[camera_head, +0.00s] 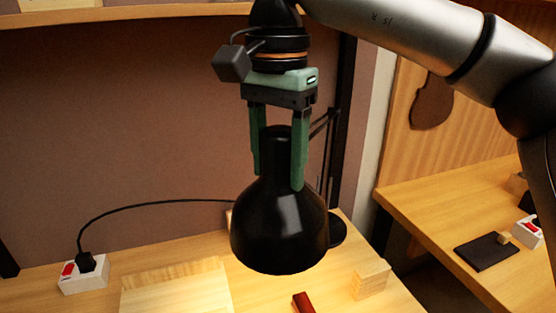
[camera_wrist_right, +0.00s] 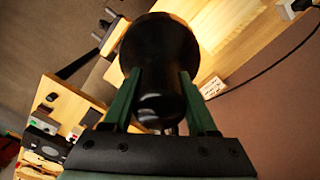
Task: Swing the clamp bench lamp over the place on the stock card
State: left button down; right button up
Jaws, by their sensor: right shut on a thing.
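The black clamp lamp has a bell-shaped shade (camera_head: 280,232) that hangs open side down above the bench, lighting the wood below. My right gripper (camera_head: 277,178) is shut on the narrow neck of the shade, one green finger on each side. The wrist view also shows the shade (camera_wrist_right: 160,45) between the fingers of the right gripper (camera_wrist_right: 160,80). The lamp's thin arm and round dark base (camera_head: 338,229) stand behind the shade, partly hidden. A pale flat panel (camera_head: 175,290) lies left of the shade; I cannot tell whether it is the stock card. My left gripper is not in view.
A white power strip (camera_head: 83,275) with a plugged black cable sits at the left. A small wooden block (camera_head: 371,279) and a dark red piece (camera_head: 303,302) lie on the bench near the shade. A second bench (camera_head: 440,215) stands at the right, beyond a gap.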

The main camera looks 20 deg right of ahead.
grip_shut()
dwell(0.4)
jog(key=shift+m, duration=0.6)
jog(key=w+a+p, duration=0.1)
jog(key=p, duration=0.1)
jog(key=w+a+r+p, duration=0.1)
jog(key=w+a+p, duration=0.1)
jog(key=shift+a, duration=0.25)
jog(key=w+a+m+p, duration=0.1)
jog(key=w+a+m, duration=0.2)
jog(key=w+a, duration=0.3)
jog(key=shift+w+f+p, duration=0.35)
jog(key=shift+w+f, duration=0.05)
jog(key=shift+w, duration=0.45)
jog(key=o, duration=0.7)
grip_release()
jog(key=shift+a+f, duration=0.1)
